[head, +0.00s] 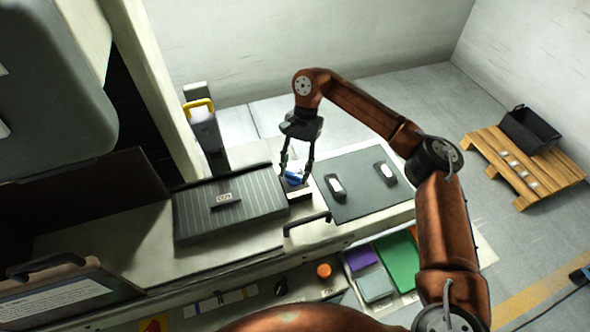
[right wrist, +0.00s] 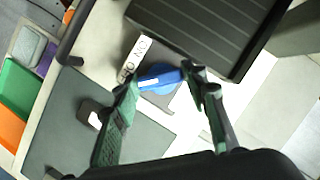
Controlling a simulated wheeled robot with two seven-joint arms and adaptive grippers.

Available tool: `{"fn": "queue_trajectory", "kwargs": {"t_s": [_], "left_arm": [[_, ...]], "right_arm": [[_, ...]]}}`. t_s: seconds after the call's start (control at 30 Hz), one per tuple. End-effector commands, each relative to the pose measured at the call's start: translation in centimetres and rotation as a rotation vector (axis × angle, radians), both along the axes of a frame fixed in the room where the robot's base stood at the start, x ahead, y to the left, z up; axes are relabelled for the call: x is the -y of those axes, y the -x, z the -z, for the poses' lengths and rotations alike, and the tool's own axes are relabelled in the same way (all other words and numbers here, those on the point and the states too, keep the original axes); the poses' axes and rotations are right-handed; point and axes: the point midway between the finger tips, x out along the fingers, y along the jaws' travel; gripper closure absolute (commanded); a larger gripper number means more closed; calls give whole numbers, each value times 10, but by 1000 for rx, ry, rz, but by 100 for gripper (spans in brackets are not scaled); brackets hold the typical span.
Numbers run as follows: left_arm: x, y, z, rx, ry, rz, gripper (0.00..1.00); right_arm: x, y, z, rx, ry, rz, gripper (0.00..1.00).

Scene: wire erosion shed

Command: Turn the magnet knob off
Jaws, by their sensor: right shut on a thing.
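The magnet knob is blue (right wrist: 160,79) with a bar-shaped grip. It sits at the edge of the dark ribbed magnet plate, and it also shows in the head view (head: 295,178). A white label (right wrist: 136,57) reading ON and OFF lies beside it. My right gripper (right wrist: 160,88) points down over the knob, with one finger on each side, shut on the knob's grip. It also shows in the head view (head: 295,174). The knob's exact angle against the label is hard to read. My left gripper is not in view.
The ribbed magnet plate (head: 192,217) lies left of the knob. A dark mat (head: 358,202) with two small pale-topped parts lies to the right. A black handle (head: 306,222) stands in front. A wooden pallet (head: 554,182) with a black bin (head: 531,130) is on the floor.

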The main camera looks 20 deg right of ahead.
Motion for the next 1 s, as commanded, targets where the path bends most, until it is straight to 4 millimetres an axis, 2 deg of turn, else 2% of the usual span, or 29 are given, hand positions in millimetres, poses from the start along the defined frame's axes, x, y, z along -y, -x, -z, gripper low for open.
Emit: {"fn": "queue_trajectory", "kwargs": {"t_s": [0.07,0.1,0.3,0.67,0.77,1.0], "left_arm": [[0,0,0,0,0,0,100],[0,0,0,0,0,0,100],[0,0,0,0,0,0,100],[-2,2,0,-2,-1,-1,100],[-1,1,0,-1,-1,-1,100],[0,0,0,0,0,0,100]], "right_arm": [[0,-1,-1,3,0,0,84],[0,-1,-1,3,0,0,57],[0,0,0,1,0,0,43],[1,-1,-4,2,-1,1,42],[4,-5,-15,2,-1,1,42],[16,-19,-60,5,-2,2,42]]}}
